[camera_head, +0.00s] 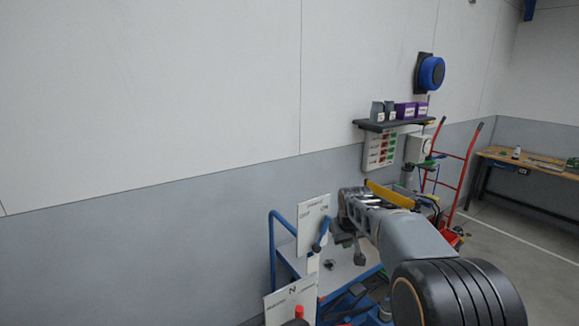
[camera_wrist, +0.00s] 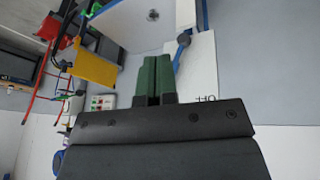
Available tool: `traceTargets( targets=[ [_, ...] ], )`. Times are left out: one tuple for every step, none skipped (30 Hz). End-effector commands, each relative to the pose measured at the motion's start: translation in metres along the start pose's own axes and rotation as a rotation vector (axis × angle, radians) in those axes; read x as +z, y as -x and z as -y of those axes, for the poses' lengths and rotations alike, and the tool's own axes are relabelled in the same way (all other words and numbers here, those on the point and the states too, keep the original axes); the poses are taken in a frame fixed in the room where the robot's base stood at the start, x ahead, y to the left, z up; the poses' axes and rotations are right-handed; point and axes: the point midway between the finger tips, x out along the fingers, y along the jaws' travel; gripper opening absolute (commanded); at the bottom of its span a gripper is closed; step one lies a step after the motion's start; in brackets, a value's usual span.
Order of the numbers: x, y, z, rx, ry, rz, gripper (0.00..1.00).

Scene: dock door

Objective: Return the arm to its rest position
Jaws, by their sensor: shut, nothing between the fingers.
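My arm reaches from the lower right of the head view toward the blue-framed trolley. My gripper (camera_head: 343,238) is at its far end, close to a white panel (camera_head: 312,212) with a blue lever (camera_head: 321,236). In the wrist view, my gripper (camera_wrist: 157,70) has its two green fingers together with nothing between them. The blue lever (camera_wrist: 182,44) and white panel (camera_wrist: 200,65) lie just beyond the fingertips there. I cannot tell the exact gap between them.
The blue trolley (camera_head: 274,245) and a lower white sign (camera_head: 290,301) stand near the arm. A wall shelf (camera_head: 385,126), red hand truck (camera_head: 467,158) and workbench (camera_head: 540,163) are at the right. A yellow object (camera_head: 390,194) shows behind the arm.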

Motion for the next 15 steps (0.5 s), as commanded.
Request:
traceTargets(
  targets=[
    [0.027,0.012,0.006,-0.01,-0.036,0.019,0.0],
    [0.043,0.017,0.01,-0.017,-0.06,0.032,0.0],
    [0.066,0.025,0.015,-0.024,-0.09,0.048,0.0],
    [0.082,0.031,0.019,-0.029,-0.11,0.057,0.0],
    [0.099,0.036,0.023,-0.033,-0.13,0.066,0.0],
    [0.12,0.042,0.029,-0.038,-0.153,0.075,0.0],
    [0.136,0.046,0.033,-0.042,-0.169,0.081,0.0],
    [0.151,0.05,0.036,-0.045,-0.183,0.085,0.0],
    [0.17,0.055,0.041,-0.048,-0.201,0.088,0.0],
    [0.184,0.058,0.044,-0.05,-0.21,0.089,0.0],
    [0.197,0.061,0.047,-0.052,-0.219,0.088,0.0],
    [0.212,0.064,0.051,-0.054,-0.228,0.086,0.0],
    [0.222,0.066,0.053,-0.055,-0.232,0.082,0.0],
    [0.231,0.068,0.056,-0.055,-0.235,0.077,0.0],
    [0.241,0.07,0.058,-0.056,-0.236,0.069,0.0]
  ],
)
